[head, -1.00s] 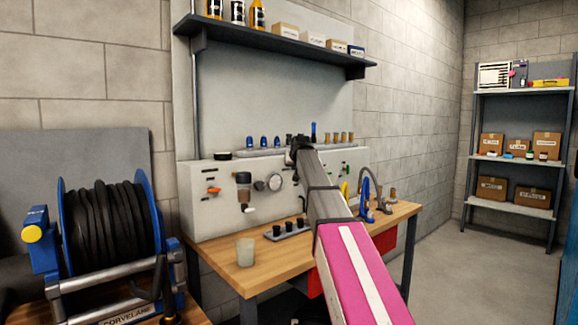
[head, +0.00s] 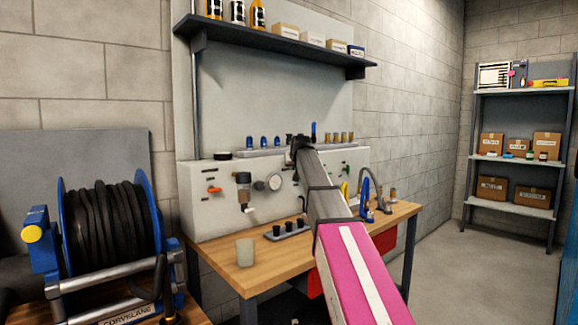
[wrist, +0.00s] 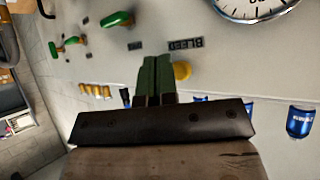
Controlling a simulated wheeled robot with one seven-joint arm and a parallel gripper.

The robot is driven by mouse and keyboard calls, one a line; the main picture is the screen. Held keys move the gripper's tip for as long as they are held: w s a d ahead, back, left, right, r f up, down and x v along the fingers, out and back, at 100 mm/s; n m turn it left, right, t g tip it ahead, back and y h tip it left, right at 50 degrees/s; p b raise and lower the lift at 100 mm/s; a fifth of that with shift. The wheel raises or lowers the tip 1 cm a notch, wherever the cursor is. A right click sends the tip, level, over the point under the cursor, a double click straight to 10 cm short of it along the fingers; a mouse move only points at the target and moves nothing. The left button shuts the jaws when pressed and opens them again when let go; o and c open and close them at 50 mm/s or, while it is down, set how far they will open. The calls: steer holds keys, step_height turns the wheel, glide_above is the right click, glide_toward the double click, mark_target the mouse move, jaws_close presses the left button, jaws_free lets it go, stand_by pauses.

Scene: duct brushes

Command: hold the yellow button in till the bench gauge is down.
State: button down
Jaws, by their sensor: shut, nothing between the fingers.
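The yellow button (wrist: 182,70) shows in the wrist view on the pale panel, below a label reading BLEED. My gripper (wrist: 156,60) is shut and empty, its green fingers side by side just left of the button, overlapping its edge in the picture. I cannot tell whether they touch it. The bench gauge (head: 274,182) is a round white dial on the bench panel in the head view; its needle is too small to read. In the wrist view the gauge (wrist: 257,8) is cut off by the top edge. My arm hides the button in the head view.
Green levers (wrist: 118,19) stick out of the panel near my fingers. Blue fittings (wrist: 299,121) and brass ones stand along the panel's top ledge. A clear cup (head: 245,252) and a tray of black cups (head: 287,231) stand on the wooden bench (head: 330,232). A shelf (head: 280,47) hangs above.

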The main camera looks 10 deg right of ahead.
steer(key=shift+w+a, duration=0.1)
stand_by(0.5)
steer(key=shift+w+a, duration=0.15)
steer(key=shift+w, duration=0.1)
steer(key=shift+w+a, duration=0.3)
steer(key=shift+w, duration=0.2)
stand_by(0.9)
steer(key=shift+s, duration=0.1)
stand_by(1.6)
steer(key=shift+s+d, duration=0.5)
steer(key=shift+s, duration=0.25)
steer(key=shift+s+d, duration=0.1)
steer(key=shift+s+d, duration=0.65)
steer(key=shift+s, duration=0.35)
steer(key=shift+s+d, duration=0.65)
steer(key=shift+s, duration=0.35)
